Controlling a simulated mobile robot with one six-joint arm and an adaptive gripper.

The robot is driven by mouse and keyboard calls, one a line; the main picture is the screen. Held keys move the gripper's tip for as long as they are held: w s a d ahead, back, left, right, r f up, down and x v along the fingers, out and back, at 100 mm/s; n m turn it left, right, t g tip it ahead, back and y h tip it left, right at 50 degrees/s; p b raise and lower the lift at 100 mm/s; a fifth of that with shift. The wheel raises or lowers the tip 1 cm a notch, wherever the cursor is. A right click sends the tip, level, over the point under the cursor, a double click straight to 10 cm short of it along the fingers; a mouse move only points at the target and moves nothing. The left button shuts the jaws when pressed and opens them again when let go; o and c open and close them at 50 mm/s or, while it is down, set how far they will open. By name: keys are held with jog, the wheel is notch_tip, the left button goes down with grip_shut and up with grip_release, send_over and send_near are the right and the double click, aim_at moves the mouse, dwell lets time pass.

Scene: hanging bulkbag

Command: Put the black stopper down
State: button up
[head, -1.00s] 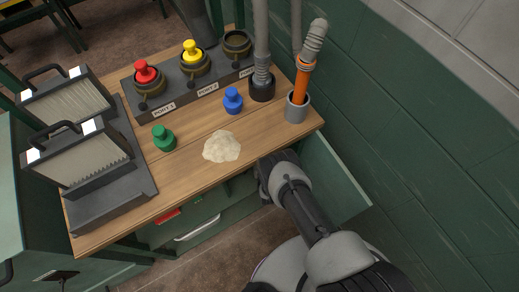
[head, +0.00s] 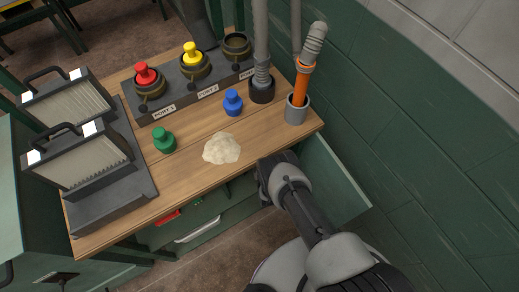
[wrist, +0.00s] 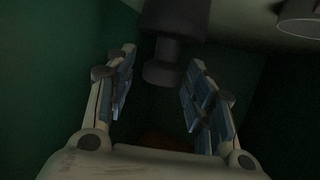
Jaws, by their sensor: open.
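The black stopper (wrist: 176,22) shows in the wrist view, dark, with its narrower end between and just beyond my fingertips. My gripper (wrist: 162,62) is open, with one finger on each side of the stopper and a gap visible on both sides. The stopper appears to be inside the dark green open drawer (head: 335,178); the dim light hides what it rests on. In the head view my gripper (head: 276,174) reaches down at the table's front right edge into the drawer, and its fingers and the stopper are hidden.
On the wooden table (head: 190,190) stand a green stopper (head: 163,140), a blue stopper (head: 233,103) and a pale powder heap (head: 221,149). Behind is a port block with red (head: 146,74) and yellow (head: 192,52) stoppers and one open port (head: 237,45). An orange-handled tool (head: 301,85) stands right.

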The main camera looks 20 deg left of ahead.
jog(key=p+v, duration=0.4)
jog(key=v, duration=0.8)
